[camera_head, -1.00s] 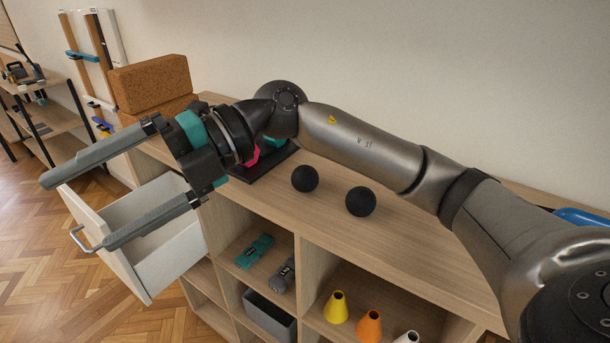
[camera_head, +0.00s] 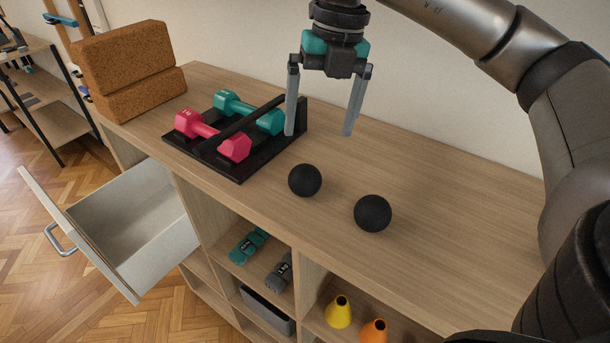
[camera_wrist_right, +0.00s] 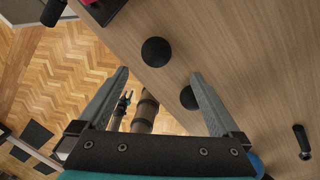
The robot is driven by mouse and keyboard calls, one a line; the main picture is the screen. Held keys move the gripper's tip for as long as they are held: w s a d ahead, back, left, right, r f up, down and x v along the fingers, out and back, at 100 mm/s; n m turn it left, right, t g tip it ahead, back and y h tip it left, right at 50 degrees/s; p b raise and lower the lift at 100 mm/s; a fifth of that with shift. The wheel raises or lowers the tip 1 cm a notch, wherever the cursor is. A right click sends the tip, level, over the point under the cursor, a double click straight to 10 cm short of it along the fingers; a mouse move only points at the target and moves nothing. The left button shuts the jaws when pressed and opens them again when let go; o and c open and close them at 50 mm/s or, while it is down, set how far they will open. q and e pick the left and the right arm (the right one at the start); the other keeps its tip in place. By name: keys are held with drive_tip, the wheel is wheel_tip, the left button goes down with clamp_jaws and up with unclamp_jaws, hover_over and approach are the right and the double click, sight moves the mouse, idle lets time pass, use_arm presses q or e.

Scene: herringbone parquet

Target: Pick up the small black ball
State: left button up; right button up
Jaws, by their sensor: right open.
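My right gripper (camera_head: 318,134) is open and empty, pointing down above and behind the balls. In the right wrist view, the left ball (camera_wrist_right: 156,52) shows just past and between the open fingertips (camera_wrist_right: 160,76). The right ball (camera_wrist_right: 188,98) is partly hidden by one finger. What looks like my left gripper (camera_wrist_right: 122,103) appears small below; its jaws are unclear.
A black rack (camera_head: 240,171) with pink (camera_head: 213,134) and teal (camera_head: 248,112) dumbbells stands left of the balls. Cork blocks (camera_head: 130,70) are stacked farther left. A white drawer (camera_head: 90,240) is pulled open.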

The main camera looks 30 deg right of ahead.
sight(307, 168)
drive_tip(key=f, duration=0.5)
drive_tip(key=shift+w+a+f, duration=0.15)
drive_tip(key=shift+w+a, duration=0.05)
drive_tip(key=shift+a, duration=0.15)
drive_tip(key=shift+w+a+f+p, duration=0.1)
drive_tip(key=shift+a+f+p, duration=0.1)
drive_tip(key=shift+f, duration=0.7)
drive_tip(key=shift+a+f+p, duration=0.1)
drive_tip(key=shift+a+f, duration=0.15)
drive_tip(key=shift+f, duration=0.6)
drive_tip(key=shift+w+a+f+p, duration=0.1)
drive_tip(key=shift+a+f, duration=0.1)
drive_tip(key=shift+f, duration=0.7)
clamp_jaws()
